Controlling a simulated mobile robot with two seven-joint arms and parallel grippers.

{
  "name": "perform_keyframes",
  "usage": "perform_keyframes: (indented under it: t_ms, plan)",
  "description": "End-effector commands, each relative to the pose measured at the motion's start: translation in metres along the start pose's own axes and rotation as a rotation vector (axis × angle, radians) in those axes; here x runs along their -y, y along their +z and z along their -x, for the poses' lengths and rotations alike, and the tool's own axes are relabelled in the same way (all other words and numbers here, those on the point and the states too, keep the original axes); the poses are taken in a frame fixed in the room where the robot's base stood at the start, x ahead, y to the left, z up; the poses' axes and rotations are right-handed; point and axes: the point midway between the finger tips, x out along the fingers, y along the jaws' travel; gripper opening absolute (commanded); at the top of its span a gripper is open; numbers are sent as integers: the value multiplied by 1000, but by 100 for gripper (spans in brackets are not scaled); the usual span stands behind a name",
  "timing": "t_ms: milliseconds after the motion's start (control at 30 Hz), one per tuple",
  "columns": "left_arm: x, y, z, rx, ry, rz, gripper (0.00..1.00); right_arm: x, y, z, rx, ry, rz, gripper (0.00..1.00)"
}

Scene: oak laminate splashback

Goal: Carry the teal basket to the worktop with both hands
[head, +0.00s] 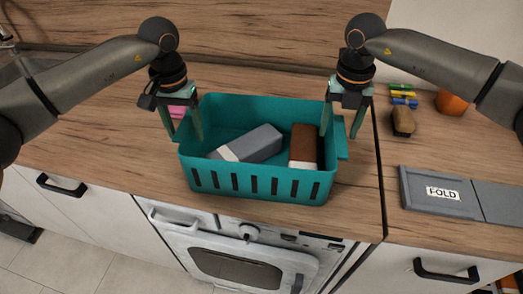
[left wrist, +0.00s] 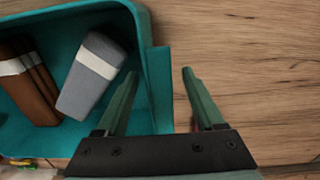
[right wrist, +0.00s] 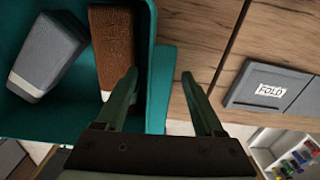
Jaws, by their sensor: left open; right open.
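The teal basket (head: 262,200) stands upright on the wood worktop (head: 105,140), near its front edge. It holds a grey box with a pale band (head: 258,143) and a brown box with a white band (head: 304,138). My left gripper (head: 182,136) is open, its fingers pointing down on either side of the basket's left rim ledge (left wrist: 159,85). My right gripper (head: 341,134) is open, its fingers likewise either side of the right rim ledge (right wrist: 160,85). In both wrist views, gaps show between fingers and ledge, and neither gripper grasps it.
Right of a dark worktop seam lie a grey panel marked FOLD (head: 430,203), a brown object (head: 403,121), coloured pieces (head: 404,96) and an orange-brown pot (head: 452,103). A pink item (head: 177,111) is partly hidden behind my left gripper. A white appliance (head: 240,262) is below.

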Motion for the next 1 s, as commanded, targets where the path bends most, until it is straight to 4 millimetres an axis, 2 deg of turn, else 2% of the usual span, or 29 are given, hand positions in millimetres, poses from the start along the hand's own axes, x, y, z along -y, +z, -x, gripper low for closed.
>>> perform_keyframes:
  t_ms: [300, 900, 1000]
  plan:
    - [0, 0, -2, 0, 0, 0, 70, 0, 0, -2, 0, 0, 0, 70]
    - [0, 0, -1, 0, 0, 0, 2, 0, 0, -1, 0, 0, 0, 2]
    - [0, 0, -1, -1, 0, 0, 0, 0, 0, -1, 0, 0, 0, 0]
